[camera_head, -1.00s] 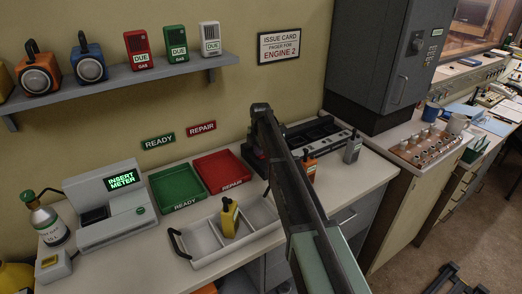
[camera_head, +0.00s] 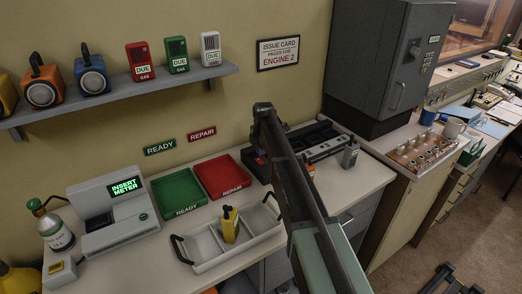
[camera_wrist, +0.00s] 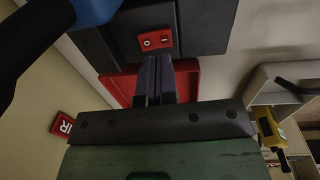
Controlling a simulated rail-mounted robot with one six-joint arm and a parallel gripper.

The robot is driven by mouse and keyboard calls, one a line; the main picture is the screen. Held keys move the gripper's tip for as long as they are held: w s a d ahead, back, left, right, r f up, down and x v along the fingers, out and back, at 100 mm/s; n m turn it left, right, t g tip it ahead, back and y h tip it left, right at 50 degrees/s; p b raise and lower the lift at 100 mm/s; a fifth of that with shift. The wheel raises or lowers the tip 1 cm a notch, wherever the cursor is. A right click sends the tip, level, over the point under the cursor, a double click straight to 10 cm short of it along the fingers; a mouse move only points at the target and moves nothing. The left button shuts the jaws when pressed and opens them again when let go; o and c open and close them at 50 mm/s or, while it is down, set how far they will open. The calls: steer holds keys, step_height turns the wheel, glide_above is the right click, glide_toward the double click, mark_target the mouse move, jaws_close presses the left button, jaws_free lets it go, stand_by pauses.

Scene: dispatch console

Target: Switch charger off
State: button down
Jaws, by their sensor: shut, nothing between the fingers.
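The charger (camera_head: 318,140) is a long dark unit with slots at the back right of the counter. Its dark end fills the top of the wrist view (camera_wrist: 208,25). On that end sits a red rocker switch (camera_wrist: 158,41) marked O and I, with O at the left. My gripper (camera_wrist: 153,58) is shut and empty, its fingertips just below the switch in the wrist view. I cannot tell whether they touch it. In the head view my arm hides the fingertips and the switch. Which side of the rocker is pressed is unclear.
The red REPAIR tray (camera_head: 243,186) lies left of the charger, with the green READY tray (camera_head: 180,209) beside it. A white divided carrier (camera_head: 205,263) holds a yellow device (camera_head: 229,226). A grey handheld (camera_head: 350,156) stands at the charger's right front.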

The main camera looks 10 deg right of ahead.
mark_target(259, 159)
step_height(259, 159, up, 10)
steer(key=s+p, duration=0.1)
steer(key=p, duration=0.7)
steer(key=shift+d+r, duration=0.15)
steer(key=shift+d, duration=0.05)
steer(key=shift+s, duration=0.1)
steer(key=shift+w+a+t, duration=0.1)
steer(key=shift+w+t, duration=0.2)
steer(key=shift+w, duration=0.45)
steer(key=shift+f, duration=0.2)
steer(key=f+b, duration=0.4)
steer(key=w+f+b, duration=0.1)
steer(key=f+b, duration=0.9)
steer(key=shift+w+a, duration=0.3)
steer(key=shift+r, duration=0.2)
